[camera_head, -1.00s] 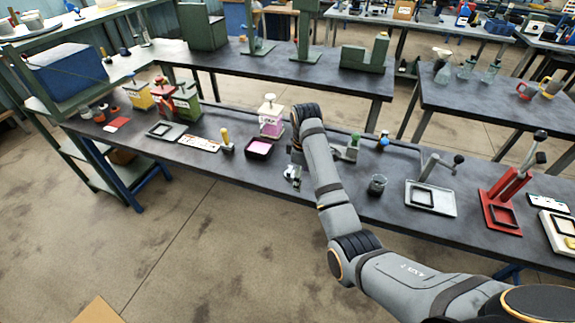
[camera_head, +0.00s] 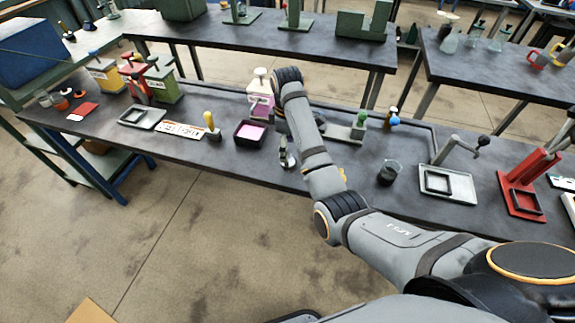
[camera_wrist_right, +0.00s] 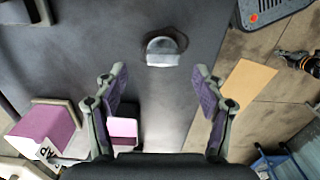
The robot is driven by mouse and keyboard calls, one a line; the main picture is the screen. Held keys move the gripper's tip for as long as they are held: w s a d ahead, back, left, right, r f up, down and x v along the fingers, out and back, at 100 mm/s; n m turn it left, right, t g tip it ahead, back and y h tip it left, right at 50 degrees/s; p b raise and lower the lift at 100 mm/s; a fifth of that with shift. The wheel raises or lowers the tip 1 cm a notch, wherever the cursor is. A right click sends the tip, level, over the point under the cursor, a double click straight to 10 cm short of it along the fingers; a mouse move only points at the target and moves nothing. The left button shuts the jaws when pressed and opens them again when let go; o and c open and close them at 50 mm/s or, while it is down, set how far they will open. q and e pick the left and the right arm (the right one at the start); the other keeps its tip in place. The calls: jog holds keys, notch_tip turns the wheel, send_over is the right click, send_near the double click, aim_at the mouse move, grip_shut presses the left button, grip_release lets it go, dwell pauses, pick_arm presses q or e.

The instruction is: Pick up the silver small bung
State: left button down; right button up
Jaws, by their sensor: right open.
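The silver small bung (camera_head: 287,157) appears to be the small silver piece near the table's front edge, right of the pink-filled tray. In the right wrist view the silver piece (camera_wrist_right: 163,51) lies ahead of and between my fingertips, apart from them. My right gripper (camera_wrist_right: 158,70) is open and empty, its two purple-padded fingers spread wide. In the head view my right arm covers most of that gripper. My left gripper is not in view.
A yellow-handled stamp (camera_head: 211,127) stands further left.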

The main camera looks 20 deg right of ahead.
jog(key=shift+s+f+b, duration=0.2)
jog(key=shift+f+b, duration=0.5)
jog(key=shift+f, duration=0.15)
notch_tip(320, 180, down, 3)
jog(key=shift+r+p, duration=0.1)
jog(key=shift+p, duration=0.5)
jog(key=c, duration=1.2)
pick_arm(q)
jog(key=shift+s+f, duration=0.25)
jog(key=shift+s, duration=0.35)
pick_arm(e)
jog(key=shift+c, duration=0.4)
